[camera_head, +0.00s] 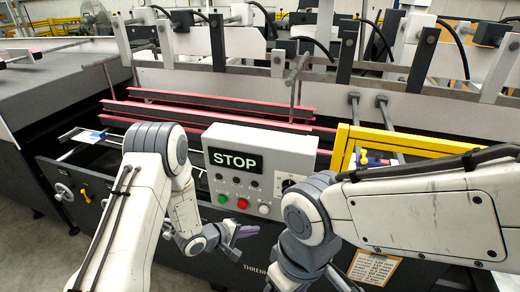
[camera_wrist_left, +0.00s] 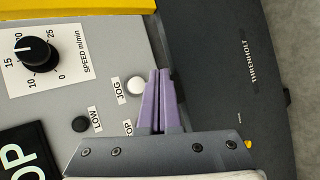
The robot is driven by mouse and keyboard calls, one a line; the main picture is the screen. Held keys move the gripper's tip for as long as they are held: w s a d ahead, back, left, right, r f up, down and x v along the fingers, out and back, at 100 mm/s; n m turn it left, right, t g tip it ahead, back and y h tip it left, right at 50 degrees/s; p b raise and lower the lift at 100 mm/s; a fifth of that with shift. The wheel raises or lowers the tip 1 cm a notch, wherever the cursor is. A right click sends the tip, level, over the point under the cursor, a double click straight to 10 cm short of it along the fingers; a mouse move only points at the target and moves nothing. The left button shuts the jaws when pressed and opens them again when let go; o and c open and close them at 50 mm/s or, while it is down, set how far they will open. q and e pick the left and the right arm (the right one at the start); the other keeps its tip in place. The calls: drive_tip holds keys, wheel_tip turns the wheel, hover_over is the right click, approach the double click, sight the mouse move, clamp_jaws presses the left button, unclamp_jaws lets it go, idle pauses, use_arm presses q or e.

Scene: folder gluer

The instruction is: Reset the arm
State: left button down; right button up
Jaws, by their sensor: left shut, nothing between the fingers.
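My left gripper (camera_head: 257,229) is in front of the lower edge of the grey control panel (camera_head: 217,140). Its purple fingers are shut with nothing between them. In the left wrist view the closed fingers (camera_wrist_left: 159,74) point up across the panel's edge, beside the white JOG button (camera_wrist_left: 135,85). I cannot tell whether the fingertips touch the panel. My right arm comes in from the right and bends down at the bottom of the head view; its gripper is out of the picture.
The panel carries a STOP display (camera_head: 235,159), a green button (camera_head: 222,199), a red button (camera_head: 242,203) and a speed knob (camera_wrist_left: 36,54). A yellow frame (camera_head: 400,141) stands at the right. Red-edged rails (camera_head: 210,102) run behind the panel. Grey floor shows at the lower left.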

use_arm(q)
drive_tip(key=s+r+m+g+y+b, duration=0.2)
drive_tip(key=s+r+m+y+b, duration=0.3)
drive_tip(key=s+r+m+y, duration=0.3)
drive_tip(key=s+a+r+m+g+b, duration=0.1)
drive_tip(key=s+m, duration=0.3)
drive_tip(key=s, duration=0.7)
drive_tip(key=s+a+r+m+g+b, duration=0.2)
drive_tip(key=s+r+m+g, duration=0.2)
drive_tip(key=s, duration=0.7)
drive_tip(key=shift+s+r, duration=0.25)
drive_tip(key=shift+r, duration=0.1)
use_arm(e)
wheel_tip(320, 180, down, 8)
drive_tip(key=shift+f, duration=0.25)
use_arm(q)
drive_tip(key=shift+a, duration=0.1)
use_arm(e)
drive_tip(key=shift+c, duration=0.4)
clamp_jaws()
